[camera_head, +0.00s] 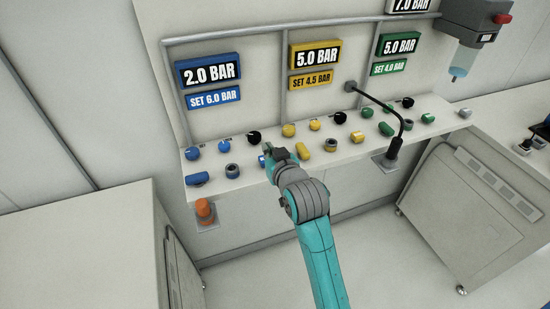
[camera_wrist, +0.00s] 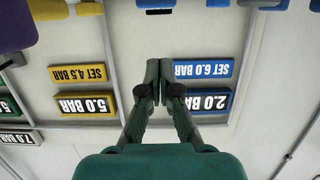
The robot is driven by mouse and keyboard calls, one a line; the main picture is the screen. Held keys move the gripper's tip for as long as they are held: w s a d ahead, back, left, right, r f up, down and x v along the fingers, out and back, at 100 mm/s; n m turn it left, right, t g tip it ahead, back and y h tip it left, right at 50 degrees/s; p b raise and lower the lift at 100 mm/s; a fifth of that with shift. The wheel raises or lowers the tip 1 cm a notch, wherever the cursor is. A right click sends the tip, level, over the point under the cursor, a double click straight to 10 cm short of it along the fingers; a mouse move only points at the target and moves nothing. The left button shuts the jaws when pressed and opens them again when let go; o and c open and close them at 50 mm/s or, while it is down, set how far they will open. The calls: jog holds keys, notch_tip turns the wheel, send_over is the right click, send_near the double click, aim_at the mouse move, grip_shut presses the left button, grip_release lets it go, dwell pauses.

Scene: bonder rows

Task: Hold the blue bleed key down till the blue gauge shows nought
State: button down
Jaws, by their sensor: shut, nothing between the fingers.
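The blue gauge (camera_head: 208,70) on the back panel reads 2.0 BAR, with a blue plate (camera_head: 213,97) below it reading SET 6.0 BAR. Both also show upside down in the wrist view, the gauge (camera_wrist: 208,102) right of my fingers. In the head view, a blue key (camera_head: 197,179) sits at the left of the ledge's front row and another blue key (camera_head: 262,161) sits just left of my gripper tip. I cannot read which is the bleed key. My gripper (camera_head: 272,152) is shut and empty; its fingertips (camera_wrist: 159,66) are together. Contact with the key cannot be told.
A blue knob (camera_head: 192,153), a blue button (camera_head: 223,146), a black knob (camera_head: 254,136) and a grey ringed control (camera_head: 232,171) share the ledge. Yellow controls (camera_head: 303,151) lie close right of my gripper. A black gooseneck (camera_head: 396,146) rises further right. An orange part (camera_head: 204,209) hangs below the ledge.

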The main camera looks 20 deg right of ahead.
jog(key=shift+x, duration=0.85)
notch_tip(320, 180, down, 3)
jog(key=shift+s+r, duration=0.15)
jog(key=shift+r, duration=0.05)
jog(key=shift+f, duration=0.7)
